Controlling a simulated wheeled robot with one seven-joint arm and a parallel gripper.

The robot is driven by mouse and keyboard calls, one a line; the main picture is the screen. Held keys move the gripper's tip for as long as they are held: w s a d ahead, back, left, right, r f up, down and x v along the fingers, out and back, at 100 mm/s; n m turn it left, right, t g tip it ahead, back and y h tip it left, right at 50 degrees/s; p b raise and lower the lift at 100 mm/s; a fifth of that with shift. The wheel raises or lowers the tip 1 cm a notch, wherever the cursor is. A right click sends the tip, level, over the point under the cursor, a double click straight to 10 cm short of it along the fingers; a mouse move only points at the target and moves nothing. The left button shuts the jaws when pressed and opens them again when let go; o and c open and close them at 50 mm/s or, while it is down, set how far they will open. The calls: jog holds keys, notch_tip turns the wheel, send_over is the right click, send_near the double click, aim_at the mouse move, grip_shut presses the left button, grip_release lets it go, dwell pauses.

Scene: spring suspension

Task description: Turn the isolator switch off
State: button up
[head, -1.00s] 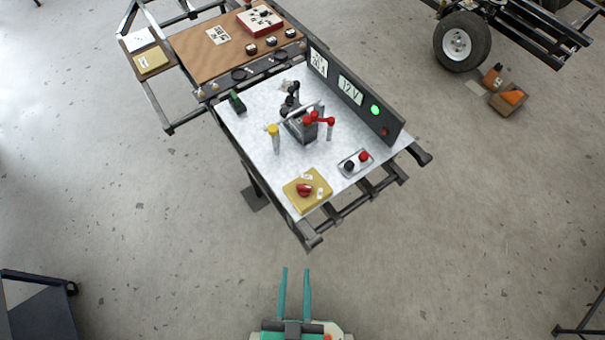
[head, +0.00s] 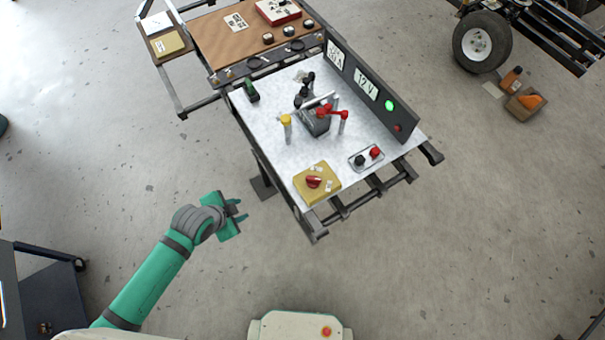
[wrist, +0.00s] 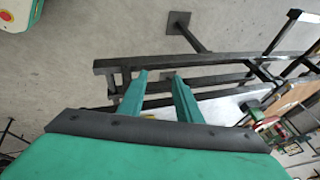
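The isolator switch is a red knob (head: 313,182) on a yellow block (head: 327,190) at the near left corner of the metal-topped bench (head: 270,127). My gripper (head: 241,208) is left of that corner, apart from the bench and out over the floor. Its two teal fingers stand apart with nothing between them, as the wrist view also shows (wrist: 158,88). The wrist view looks toward the bench's dark frame; the red knob cannot be made out there.
A yellow-topped post (head: 287,122) and a red-handled clamp device (head: 325,113) stand on the bench. A small tray with black and red knobs (head: 360,161) lies right of the block. A panel with a green light (head: 367,92) lines the far edge. Open floor lies in front.

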jog(key=w+d+r+m+g, duration=0.1)
jog(key=w+d+r+m, duration=0.15)
jog(key=w, duration=0.35)
jog(key=m+g+h, duration=0.3)
jog(key=m+g, duration=0.2)
jog(key=m, duration=0.1)
send_near(313, 178)
jog(key=shift+n, duration=0.25)
jog(key=x, duration=0.7)
jog(key=shift+d+f, duration=0.2)
jog(key=shift+f, duration=0.1)
jog(key=shift+s+d+f, duration=0.1)
jog(key=shift+f, duration=0.25)
grip_shut()
